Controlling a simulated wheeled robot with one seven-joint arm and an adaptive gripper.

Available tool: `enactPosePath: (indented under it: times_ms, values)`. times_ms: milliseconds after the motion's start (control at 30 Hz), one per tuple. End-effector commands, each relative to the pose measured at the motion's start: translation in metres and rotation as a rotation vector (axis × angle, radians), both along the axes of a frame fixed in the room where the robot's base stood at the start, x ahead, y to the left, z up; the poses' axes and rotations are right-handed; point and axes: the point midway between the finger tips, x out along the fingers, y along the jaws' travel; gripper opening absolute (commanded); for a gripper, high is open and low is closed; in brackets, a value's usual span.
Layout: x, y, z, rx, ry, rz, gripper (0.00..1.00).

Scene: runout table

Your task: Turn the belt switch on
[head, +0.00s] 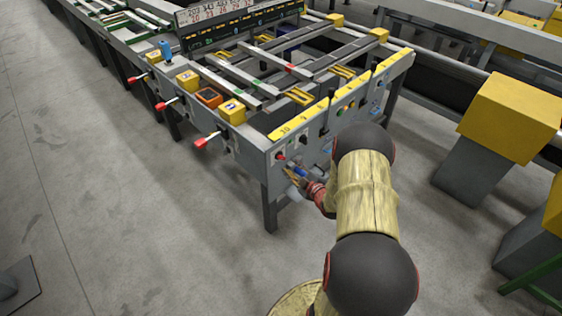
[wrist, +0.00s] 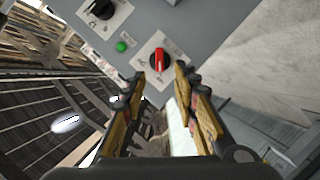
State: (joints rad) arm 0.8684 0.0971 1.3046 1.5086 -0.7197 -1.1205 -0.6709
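A red rotary switch (wrist: 159,62) on a pale square plate shows in the wrist view, on the grey panel, with its handle lying roughly up and down the picture. I cannot read its label, so I cannot confirm that it is the belt switch. My gripper (wrist: 160,72) is open, its two fingers apart, with the red handle seen between and just beyond the tips. Contact cannot be told. In the head view my gripper (head: 297,177) is at the near end panel of the runout table (head: 268,172), low down, partly hidden by my arm.
A green button (wrist: 121,46) and a black rotary knob (wrist: 103,8) sit beside the red switch. Red-tipped levers (head: 201,142) stick out along the table's left side. A yellow-topped grey post (head: 513,115) stands at right.

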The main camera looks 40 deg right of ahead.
Motion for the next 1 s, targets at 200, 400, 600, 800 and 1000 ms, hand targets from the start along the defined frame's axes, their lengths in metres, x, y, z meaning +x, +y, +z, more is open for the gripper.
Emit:
enactPosePath:
  times_ms: [200,400,600,800,1000]
  values:
    - [0.031,-0.006,-0.013,0.002,0.001,0.001,0.30]
    - [0.056,-0.011,-0.019,0.002,0.001,-0.001,0.30]
    - [0.066,-0.014,-0.020,0.004,0.002,-0.003,0.30]
    - [0.066,-0.014,-0.020,0.004,0.001,-0.003,0.30]
    - [0.066,-0.014,-0.020,0.004,0.001,-0.003,0.20]
